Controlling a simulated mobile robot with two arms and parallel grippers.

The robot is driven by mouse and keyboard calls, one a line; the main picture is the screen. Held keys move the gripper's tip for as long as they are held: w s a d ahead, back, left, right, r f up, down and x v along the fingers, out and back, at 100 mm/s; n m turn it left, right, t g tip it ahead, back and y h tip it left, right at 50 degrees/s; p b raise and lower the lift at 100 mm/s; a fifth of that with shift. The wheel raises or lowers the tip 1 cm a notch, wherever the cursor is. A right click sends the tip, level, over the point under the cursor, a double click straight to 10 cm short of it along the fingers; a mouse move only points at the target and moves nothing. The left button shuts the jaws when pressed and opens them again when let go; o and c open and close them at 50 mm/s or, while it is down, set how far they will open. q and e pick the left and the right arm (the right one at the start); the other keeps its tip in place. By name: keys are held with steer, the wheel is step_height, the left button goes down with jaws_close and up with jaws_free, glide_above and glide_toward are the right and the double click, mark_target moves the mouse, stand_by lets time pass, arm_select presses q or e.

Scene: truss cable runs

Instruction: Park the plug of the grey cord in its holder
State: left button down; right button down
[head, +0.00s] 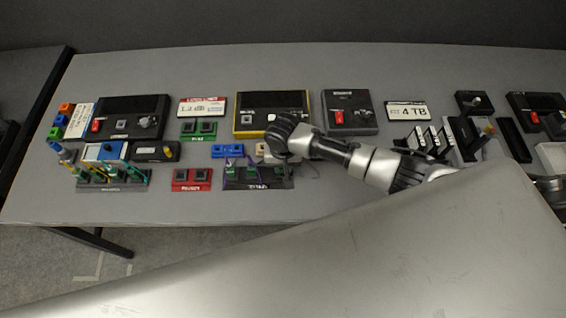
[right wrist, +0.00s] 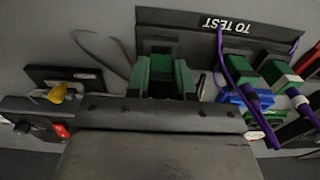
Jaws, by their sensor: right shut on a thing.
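The TO TEST holder (head: 285,184) is a dark block near the front of the table. It also shows in the right wrist view (right wrist: 150,22), with its label upside down. My right gripper (head: 268,152) is over the holder's back side in the head view and shut on a green plug (right wrist: 163,72). A thin dark grey cord (right wrist: 93,52) curves away left of this plug. In the wrist view the plug overlaps the holder; I cannot tell whether it is seated. The fingertips are mostly hidden. My left gripper is not in view.
A purple cord (right wrist: 226,70) with green plugs stands at the holder, close beside the held plug. A red holder (head: 192,187) and a blue block (head: 227,151) lie to the left. A yellow-edged black device (head: 272,102) is behind. Bare table lies in front.

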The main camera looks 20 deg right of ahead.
steer(key=shift+f, duration=0.3)
stand_by(0.6)
steer(key=shift+p, duration=0.4)
steer(key=shift+f, duration=0.35)
steer(key=c, duration=0.9)
jaws_free()
steer(key=shift+r, duration=0.1)
steer(key=shift+r+p, duration=2.4)
steer(key=shift+p, duration=0.4)
